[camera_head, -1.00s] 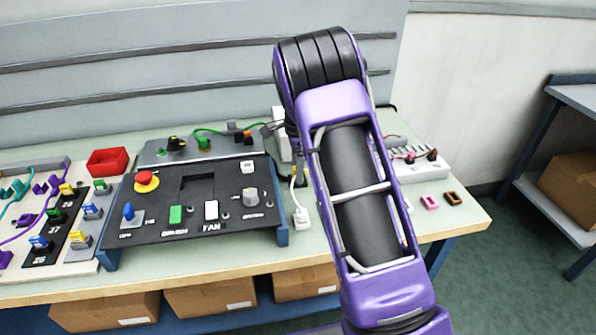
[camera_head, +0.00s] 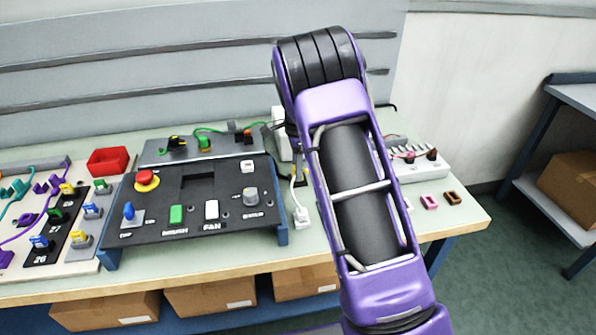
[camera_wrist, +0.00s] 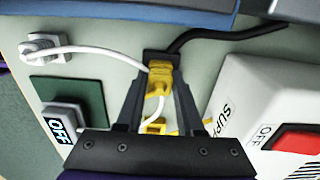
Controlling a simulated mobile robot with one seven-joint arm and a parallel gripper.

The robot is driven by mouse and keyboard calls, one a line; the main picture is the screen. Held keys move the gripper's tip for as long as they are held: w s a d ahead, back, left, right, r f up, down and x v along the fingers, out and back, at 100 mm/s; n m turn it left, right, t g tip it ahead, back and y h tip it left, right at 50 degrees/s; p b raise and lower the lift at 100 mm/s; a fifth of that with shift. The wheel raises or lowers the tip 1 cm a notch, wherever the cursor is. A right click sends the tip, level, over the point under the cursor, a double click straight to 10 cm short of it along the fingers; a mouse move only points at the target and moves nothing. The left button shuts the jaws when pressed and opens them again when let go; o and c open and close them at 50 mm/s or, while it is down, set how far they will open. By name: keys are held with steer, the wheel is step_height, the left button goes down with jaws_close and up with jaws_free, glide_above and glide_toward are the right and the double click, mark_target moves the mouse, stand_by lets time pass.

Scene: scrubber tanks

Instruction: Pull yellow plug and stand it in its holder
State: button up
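In the wrist view the yellow plug (camera_wrist: 159,76) sits at a black socket (camera_wrist: 160,57), with a white cable running from it. My gripper (camera_wrist: 160,85) has one dark finger on each side of the plug. The fingertips are very close to its sides, but I cannot tell whether they touch it. Another yellow piece (camera_wrist: 153,126) shows nearer the gripper base, partly hidden. I cannot tell whether it is the holder. In the head view my arm covers the gripper, and only a bit of yellow (camera_head: 305,177) shows beside it.
A white supply box with a red switch (camera_wrist: 299,139) stands close on the right in the wrist view. The black control panel (camera_head: 190,200) stands on the bench.

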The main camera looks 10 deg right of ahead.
jaws_close()
stand_by(1.0)
steer(key=o, duration=1.1)
jaws_free()
steer(key=shift+o, duration=0.2)
step_height(320, 180, up, 18)
steer(key=p, duration=0.1)
steer(key=shift+f+p, duration=0.25)
steer(key=shift+p, duration=0.05)
